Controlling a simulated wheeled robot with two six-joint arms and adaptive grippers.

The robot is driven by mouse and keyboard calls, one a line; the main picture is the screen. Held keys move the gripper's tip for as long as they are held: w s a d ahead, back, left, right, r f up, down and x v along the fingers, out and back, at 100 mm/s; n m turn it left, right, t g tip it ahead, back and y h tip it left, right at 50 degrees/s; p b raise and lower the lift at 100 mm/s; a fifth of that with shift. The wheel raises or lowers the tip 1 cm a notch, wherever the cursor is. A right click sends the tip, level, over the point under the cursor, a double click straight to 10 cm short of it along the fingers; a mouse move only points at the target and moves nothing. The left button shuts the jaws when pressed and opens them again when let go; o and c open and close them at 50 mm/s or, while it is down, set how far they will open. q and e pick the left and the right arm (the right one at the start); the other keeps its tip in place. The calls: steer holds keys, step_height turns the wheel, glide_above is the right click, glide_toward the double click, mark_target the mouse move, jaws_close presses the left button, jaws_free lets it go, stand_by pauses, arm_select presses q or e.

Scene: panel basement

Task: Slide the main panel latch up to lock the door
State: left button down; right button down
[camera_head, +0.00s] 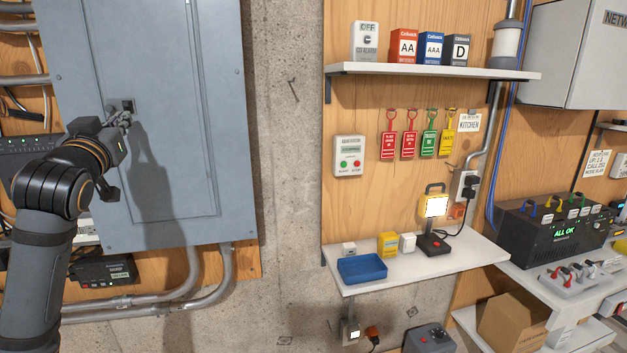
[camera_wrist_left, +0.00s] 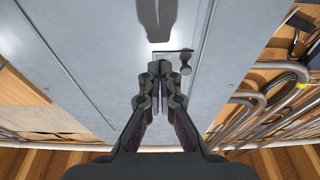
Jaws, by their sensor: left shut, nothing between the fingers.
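The main panel (camera_head: 180,60) is a large grey metal box with a flat, closed-looking door at the left of the head view. Its small dark latch (camera_head: 128,104) sits at the left side of the door. In the wrist view the latch (camera_wrist_left: 186,62) shows as a small plate with a knob. My left gripper (camera_head: 121,119) is shut and empty, with its fingertips just below the latch in the head view. In the wrist view the fingertips (camera_wrist_left: 160,72) are close beside the knob. I cannot tell whether they touch it. My right gripper is not in view.
Conduits (camera_head: 190,285) run below the panel. To the right, past bare concrete (camera_head: 288,160), an upper shelf (camera_head: 430,70) holds boxes and a lower shelf (camera_head: 400,262) holds a blue tray (camera_head: 362,269) and a lit lamp (camera_head: 434,207). Space before the door's right part is free.

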arm_select(q)
steer(key=s+b, duration=0.1)
steer(key=s, duration=0.1)
steer(key=s+d+b, duration=0.1)
steer(key=s, duration=0.1)
steer(key=shift+s, duration=0.2)
